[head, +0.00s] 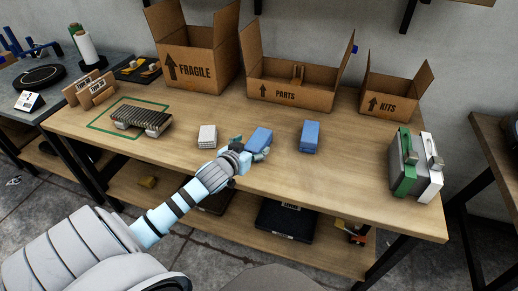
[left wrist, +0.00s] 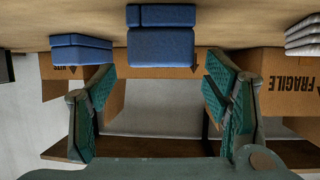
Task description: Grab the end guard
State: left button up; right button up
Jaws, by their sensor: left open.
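Two blue blocks stand on the wooden table, and no label tells which piece is the end guard. The nearer-to-gripper blue block (head: 259,138) is just beyond my left gripper (head: 250,149), and the other blue block (head: 310,136) is to its right. In the upside-down left wrist view, the first block (left wrist: 162,42) lies ahead between the spread fingers of my left gripper (left wrist: 161,76); the second block (left wrist: 77,54) is left of it. The left gripper is open and empty; contact with the block cannot be told. My right gripper is not in view.
A white ribbed block (head: 207,136) stands left of the left gripper. A ribbed metal piece (head: 142,119) lies in a green outline. Cardboard boxes FRAGILE (head: 196,72), PARTS (head: 284,95) and KITS (head: 386,105) line the back. Green and white cases (head: 415,165) stand at right.

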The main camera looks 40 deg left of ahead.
aim_at(259, 142)
pick_arm(q)
jog(key=b+x, duration=0.3)
jog(key=x, duration=0.3)
jog(key=shift+w+f, duration=0.1)
jog(key=shift+f, duration=0.15)
jog(key=shift+w+a+r, duration=0.1)
jog(key=c, duration=1)
